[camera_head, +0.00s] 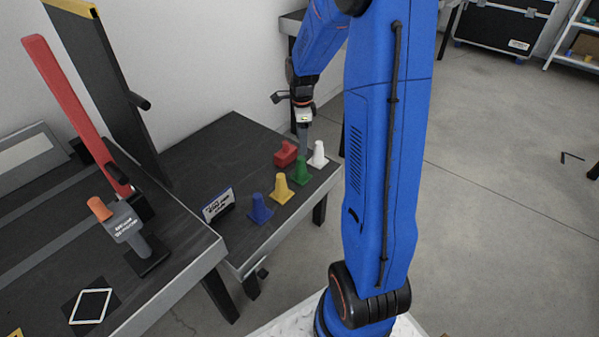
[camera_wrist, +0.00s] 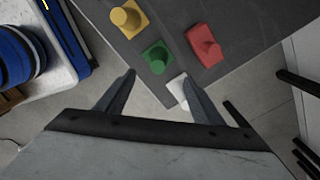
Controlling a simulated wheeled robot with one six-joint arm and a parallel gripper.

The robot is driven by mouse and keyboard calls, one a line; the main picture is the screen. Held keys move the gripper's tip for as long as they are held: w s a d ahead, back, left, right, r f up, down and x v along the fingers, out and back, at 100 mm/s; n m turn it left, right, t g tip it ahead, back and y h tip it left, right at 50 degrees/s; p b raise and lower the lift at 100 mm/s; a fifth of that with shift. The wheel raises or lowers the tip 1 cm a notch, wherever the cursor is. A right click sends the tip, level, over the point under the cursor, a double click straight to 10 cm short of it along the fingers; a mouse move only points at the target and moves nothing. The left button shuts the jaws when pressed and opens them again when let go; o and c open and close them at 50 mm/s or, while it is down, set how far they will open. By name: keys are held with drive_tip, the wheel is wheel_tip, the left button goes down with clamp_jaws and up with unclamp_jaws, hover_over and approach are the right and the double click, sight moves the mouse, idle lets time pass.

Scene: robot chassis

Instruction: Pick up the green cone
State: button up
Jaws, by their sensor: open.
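The green cone (camera_head: 301,171) stands upright on the dark table, between a yellow cone (camera_head: 281,190) and a white cone (camera_head: 318,155). In the wrist view the green cone (camera_wrist: 157,58) is seen from above, just beyond the fingertips and roughly centred between them. My gripper (camera_head: 305,138) is above the table's far end, near the white cone and a red object. The right finger partly hides the white cone (camera_wrist: 175,87).
The red object (camera_wrist: 205,46) sits close to the green cone. A blue cone (camera_head: 260,208) and a small labelled box (camera_head: 218,205) stand nearer the front. Bare table (camera_head: 205,155) lies to the left, by the wall. The table edge runs close behind the cones.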

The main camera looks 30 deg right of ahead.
sight(301, 158)
wheel_tip(301, 158, down, 9)
drive_tip(key=shift+r, duration=0.1)
drive_tip(key=shift+s+a+f, duration=0.1)
drive_tip(key=shift+f, duration=1.3)
drive_tip(key=shift+s+a+f, duration=0.1)
drive_tip(key=shift+f, duration=1.3)
drive_tip(key=c, duration=1.1)
